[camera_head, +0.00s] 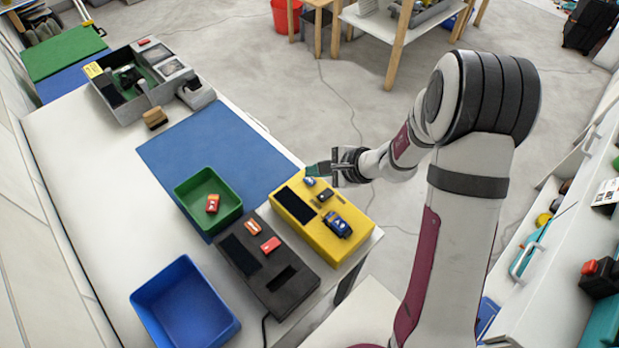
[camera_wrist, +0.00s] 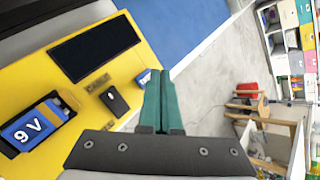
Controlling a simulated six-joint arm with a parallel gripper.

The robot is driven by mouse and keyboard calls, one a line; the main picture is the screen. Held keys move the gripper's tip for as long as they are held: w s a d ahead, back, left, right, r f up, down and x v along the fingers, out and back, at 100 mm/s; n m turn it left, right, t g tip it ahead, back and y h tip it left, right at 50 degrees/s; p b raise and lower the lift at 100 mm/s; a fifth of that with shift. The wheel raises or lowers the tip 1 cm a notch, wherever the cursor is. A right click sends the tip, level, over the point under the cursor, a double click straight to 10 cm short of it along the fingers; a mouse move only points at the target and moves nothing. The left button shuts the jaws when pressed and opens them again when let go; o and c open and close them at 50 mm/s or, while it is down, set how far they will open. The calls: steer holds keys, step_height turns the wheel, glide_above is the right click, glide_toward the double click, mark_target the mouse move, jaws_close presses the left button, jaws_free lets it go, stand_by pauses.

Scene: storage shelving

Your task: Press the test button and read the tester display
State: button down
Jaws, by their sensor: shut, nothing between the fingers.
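The yellow tester (camera_head: 340,248) lies on the white bench and fills the left of the wrist view (camera_wrist: 30,78). Its display (camera_head: 295,205) is a black panel, also in the wrist view (camera_wrist: 95,47), with no reading visible. A 9 V battery (camera_wrist: 34,128) sits in the tester; it is blue and black in the head view (camera_head: 337,225). A small black part (camera_wrist: 114,101) and a small blue-and-white part (camera_wrist: 143,77) are on the tester face; I cannot tell which is the test button. My gripper (camera_head: 312,170), with teal fingers (camera_wrist: 162,85), is shut and empty by the blue-and-white part. Contact is unclear.
A dark grey device (camera_head: 285,292) with red items lies beside the tester. A green bin (camera_head: 232,212) holding a red battery and a blue bin (camera_head: 150,300) are left. The blue mat (camera_head: 215,150) has free room. The bench edge is close to my gripper.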

mark_target(314, 182)
steer(key=shift+f, duration=0.4)
steer(key=shift+f, duration=0.35)
stand_by(0.6)
stand_by(0.3)
steer(key=shift+r, duration=0.75)
steer(key=shift+r, duration=0.15)
steer(key=shift+r, duration=2.4)
